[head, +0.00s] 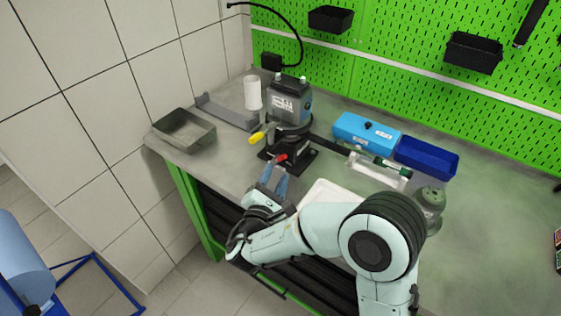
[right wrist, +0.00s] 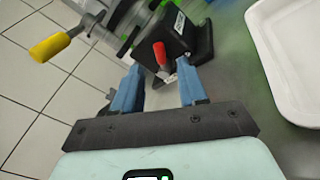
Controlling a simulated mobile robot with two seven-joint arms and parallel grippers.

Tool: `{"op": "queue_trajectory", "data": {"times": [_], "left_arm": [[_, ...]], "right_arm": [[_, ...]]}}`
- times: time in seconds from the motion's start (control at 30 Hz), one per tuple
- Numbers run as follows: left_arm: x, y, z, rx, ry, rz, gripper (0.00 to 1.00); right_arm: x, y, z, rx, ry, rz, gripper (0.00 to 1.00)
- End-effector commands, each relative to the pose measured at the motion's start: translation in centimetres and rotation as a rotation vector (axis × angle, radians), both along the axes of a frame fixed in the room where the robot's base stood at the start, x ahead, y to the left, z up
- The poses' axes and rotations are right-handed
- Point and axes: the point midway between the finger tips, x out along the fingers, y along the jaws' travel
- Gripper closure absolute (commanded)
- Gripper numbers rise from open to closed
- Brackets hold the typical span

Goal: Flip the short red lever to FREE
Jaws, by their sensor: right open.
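The short red lever (head: 281,158) sticks out from the front of the black pump base on the bench. In the right wrist view the red lever (right wrist: 160,54) lies just beyond and between my fingertips, apart from them. My right gripper (head: 270,172) is open, its two blue fingers (right wrist: 158,82) on either side of the line to the lever. A longer yellow-handled lever (head: 257,137) points left from the pump; it also shows in the right wrist view (right wrist: 50,48). Any FREE marking is too small to read. My left gripper is not in view.
The grey pump (head: 289,103) stands above the levers. A white tray (head: 325,193) lies close right of my gripper. The right bench is mostly clear.

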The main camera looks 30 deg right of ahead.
Motion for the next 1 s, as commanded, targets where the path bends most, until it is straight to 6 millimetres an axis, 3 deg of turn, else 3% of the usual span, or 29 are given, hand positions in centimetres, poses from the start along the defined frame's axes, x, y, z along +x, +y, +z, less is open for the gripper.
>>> {"op": "queue_trajectory", "data": {"times": [0.1, 0.3, 0.7, 0.83, 1.0], "left_arm": [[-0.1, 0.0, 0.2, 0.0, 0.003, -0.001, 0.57], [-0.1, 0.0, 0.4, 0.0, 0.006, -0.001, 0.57], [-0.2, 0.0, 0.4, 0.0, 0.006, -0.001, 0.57], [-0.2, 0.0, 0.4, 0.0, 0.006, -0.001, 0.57], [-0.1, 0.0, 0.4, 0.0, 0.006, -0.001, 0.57]], "right_arm": [[1.5, -1.9, 0.0, 0.0, -0.001, -0.004, 0.58], [3.2, -3.6, 0.0, 0.0, 0.0, -0.001, 0.58], [3.7, -4.1, -0.1, 0.001, 0.001, 0.001, 0.58], [3.7, -4.1, -0.1, 0.001, 0.001, 0.001, 1.0], [3.7, -4.1, 0.0, 0.001, 0.002, 0.0, 1.0]]}}
